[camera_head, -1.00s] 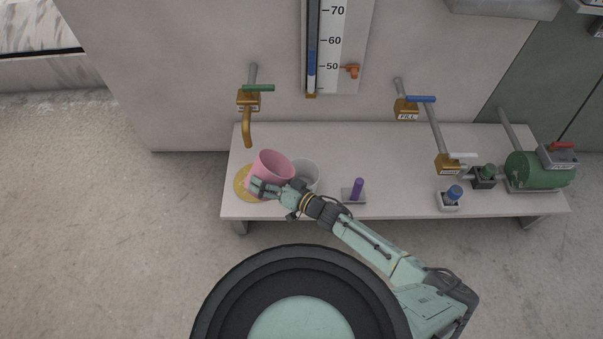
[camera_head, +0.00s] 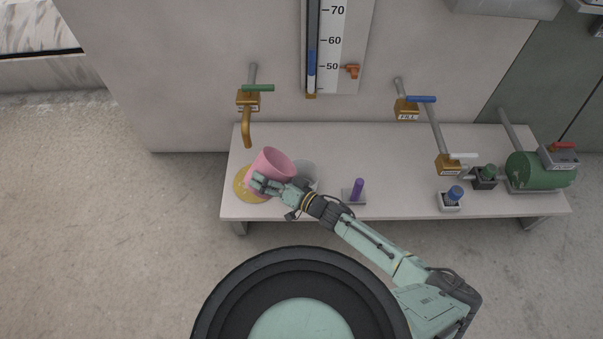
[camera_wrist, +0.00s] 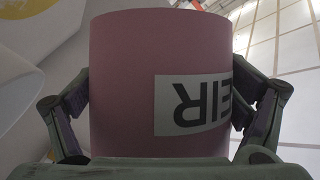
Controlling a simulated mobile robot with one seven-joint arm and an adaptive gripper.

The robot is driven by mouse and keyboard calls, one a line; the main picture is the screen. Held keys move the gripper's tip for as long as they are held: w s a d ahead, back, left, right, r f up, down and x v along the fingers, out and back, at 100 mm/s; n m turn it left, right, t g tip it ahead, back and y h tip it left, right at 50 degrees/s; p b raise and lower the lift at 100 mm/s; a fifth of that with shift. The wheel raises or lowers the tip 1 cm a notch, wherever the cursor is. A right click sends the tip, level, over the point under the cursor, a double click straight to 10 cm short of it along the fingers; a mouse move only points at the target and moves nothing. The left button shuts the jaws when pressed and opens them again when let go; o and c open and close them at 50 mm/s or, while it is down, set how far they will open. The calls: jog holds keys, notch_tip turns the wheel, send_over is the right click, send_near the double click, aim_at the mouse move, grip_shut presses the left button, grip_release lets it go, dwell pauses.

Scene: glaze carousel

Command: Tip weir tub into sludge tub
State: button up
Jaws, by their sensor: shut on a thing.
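The weir tub (camera_head: 270,167) is pink and shows upside-down letters "EIR" on a white label in the wrist view (camera_wrist: 118,85). My gripper (camera_head: 266,185) is shut on it and its fingers clasp the tub from both sides. The tub is tilted, with its mouth toward the upper right in the head view.
A yellow disc (camera_head: 242,184) lies on the bench (camera_head: 330,138) beneath and left of the pink tub. A brass spout with a green handle (camera_head: 258,88) hangs behind it. A purple peg (camera_head: 358,188) stands to the right. Valves and a green tank (camera_head: 535,172) are farther right.

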aim_at(281, 166)
jog(key=shift+f+m+y+b, duration=0.1)
jog(key=shift+m+y+b, duration=0.3)
jog(key=shift+m+b, duration=0.4)
jog(key=shift+w+d+r+m+t, duration=0.1)
jog(key=shift+r+m+t, duration=0.3)
jog(key=shift+r+m, duration=0.3)
dwell(0.7)
jog(key=shift+w+d+f+m+y+b, duration=0.15)
jog(key=shift+m+y+b, duration=0.25)
jog(key=shift+m+b, duration=0.55)
jog(key=shift+w+d+r+m+t+b, duration=0.25)
jog(key=shift+d+r+m+t+b, duration=0.1)
jog(key=shift+d+m, duration=0.15)
jog(key=shift+w+d+r+m+t+b, duration=0.25)
jog(key=shift+d+m+t, duration=0.1)
jog(key=shift+d, duration=0.1)
dwell(0.7)
jog(key=shift+w+d+f+m+t+b, duration=0.15)
jog(key=shift+d+f+m+t+b, duration=0.15)
jog(key=shift+m+b, duration=0.6)
dwell(0.5)
jog(key=shift+w+d+r+m+t, duration=0.25)
jog(key=shift+d+r+m+t, duration=0.25)
jog(key=shift+m, duration=0.6)
jog(key=shift+w+d+f+m+b, duration=0.1)
jog(key=shift+m+b, duration=0.2)
jog(key=shift+b, duration=0.3)
